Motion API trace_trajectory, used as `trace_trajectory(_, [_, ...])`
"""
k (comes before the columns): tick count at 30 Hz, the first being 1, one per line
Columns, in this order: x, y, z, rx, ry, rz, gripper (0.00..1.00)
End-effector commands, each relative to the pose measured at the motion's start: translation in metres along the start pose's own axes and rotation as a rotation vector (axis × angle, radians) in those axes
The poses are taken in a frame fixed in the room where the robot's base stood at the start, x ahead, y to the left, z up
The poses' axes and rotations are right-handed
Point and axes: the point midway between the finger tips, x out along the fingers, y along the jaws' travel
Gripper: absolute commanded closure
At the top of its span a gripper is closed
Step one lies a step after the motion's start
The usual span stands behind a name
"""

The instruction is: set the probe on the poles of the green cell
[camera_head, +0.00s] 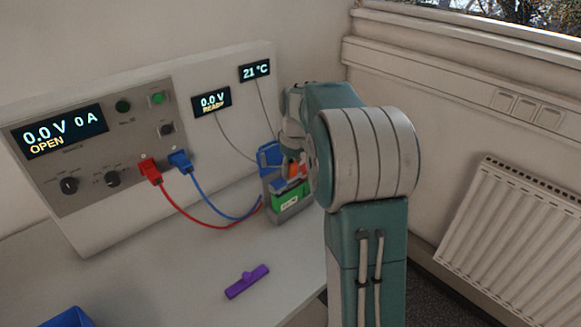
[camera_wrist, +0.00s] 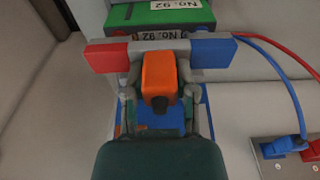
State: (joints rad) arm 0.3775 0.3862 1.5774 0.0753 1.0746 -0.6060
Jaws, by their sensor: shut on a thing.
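The green cell (camera_head: 290,200) sits in a grey holder (camera_head: 287,218) at the bench's right end. In the wrist view the green cell (camera_wrist: 160,14), labelled No. 92, is at the top. My gripper (camera_wrist: 160,90) is shut on the orange grip (camera_wrist: 159,72) of the probe, which has a grey bar with a red end (camera_wrist: 107,55) and a blue end (camera_wrist: 227,53). In the head view, the probe's orange part (camera_head: 293,170) is just above the cell, partly hidden by my arm. I cannot tell whether the probe touches the poles. The small meter (camera_head: 212,102) reads 0.0 V, READY.
The cycler panel (camera_head: 97,150) reads 0.0 V, 0 A, OPEN. Red (camera_head: 190,216) and blue (camera_head: 210,207) cables loop from its plugs to the holder. A purple piece (camera_head: 247,281) lies on the bench; a blue tray (camera_head: 68,318) is at lower left. A radiator (camera_head: 520,235) is at right.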

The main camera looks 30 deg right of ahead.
Motion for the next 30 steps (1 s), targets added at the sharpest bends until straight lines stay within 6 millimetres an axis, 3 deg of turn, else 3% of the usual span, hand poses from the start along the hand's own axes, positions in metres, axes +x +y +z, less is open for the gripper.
trace_trajectory(30, [0.0062, 0.0001, 0.0004, 0.000, -0.001, 0.000, 1.00])
